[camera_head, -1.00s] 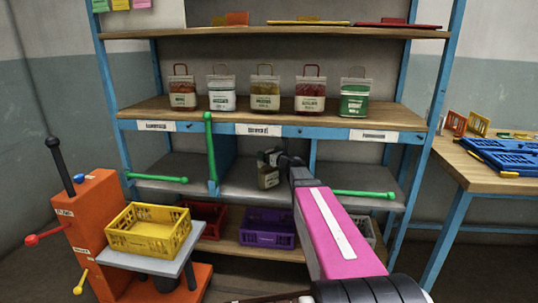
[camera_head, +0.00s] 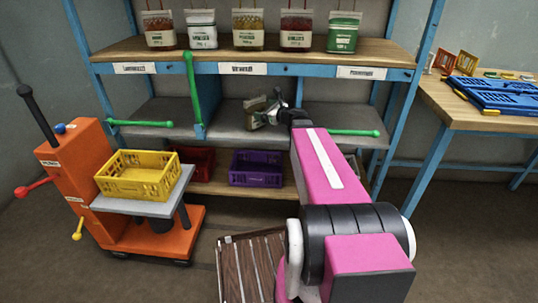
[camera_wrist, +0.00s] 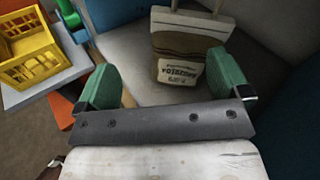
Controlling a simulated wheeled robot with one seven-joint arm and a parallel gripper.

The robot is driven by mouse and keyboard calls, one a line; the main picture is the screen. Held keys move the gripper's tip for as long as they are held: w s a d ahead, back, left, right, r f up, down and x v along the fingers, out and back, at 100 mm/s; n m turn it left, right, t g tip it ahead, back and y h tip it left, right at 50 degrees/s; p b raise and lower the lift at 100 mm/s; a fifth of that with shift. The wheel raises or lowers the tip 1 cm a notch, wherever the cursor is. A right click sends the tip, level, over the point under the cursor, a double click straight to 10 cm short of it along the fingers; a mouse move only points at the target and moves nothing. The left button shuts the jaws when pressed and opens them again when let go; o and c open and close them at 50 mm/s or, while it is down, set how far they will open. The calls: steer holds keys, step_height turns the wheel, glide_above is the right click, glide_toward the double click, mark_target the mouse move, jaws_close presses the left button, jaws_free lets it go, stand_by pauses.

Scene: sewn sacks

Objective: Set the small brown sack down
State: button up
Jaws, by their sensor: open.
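The small brown sack (camera_head: 256,106) is on the grey middle shelf, in the centre bay between blue dividers. In the wrist view the sack (camera_wrist: 184,45) shows its handle and a pale label, and its base appears to rest on the grey shelf. My gripper (camera_head: 276,112) is just right of the sack in the head view. In the wrist view my gripper (camera_wrist: 163,65) has its two green fingers wide apart, with the sack beyond and partly between them. I cannot tell whether either finger touches it.
Green rods (camera_head: 141,123) lie along the shelf front, and an upright green rod (camera_head: 192,88) stands left of the bay. Labelled pouches (camera_head: 250,30) line the shelf above. A yellow crate (camera_head: 139,176) sits on an orange lift at left; a purple crate (camera_head: 256,168) is below.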

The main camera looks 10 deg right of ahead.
steer(key=s+a+f+n+g, duration=0.5)
steer(key=a+f+n, duration=0.15)
steer(key=n, duration=0.25)
steer(key=s+d+f+n+g+h, duration=0.1)
steer(key=s+f+n+g+h, duration=0.3)
steer(key=s+f+n, duration=0.3)
steer(key=s+d+f+n+g+h, duration=0.2)
steer(key=s+f+n+g+h, duration=0.3)
steer(key=n, duration=0.5)
steer(key=s+f, duration=0.2)
steer(key=s, duration=0.1)
steer(key=shift+d, duration=0.25)
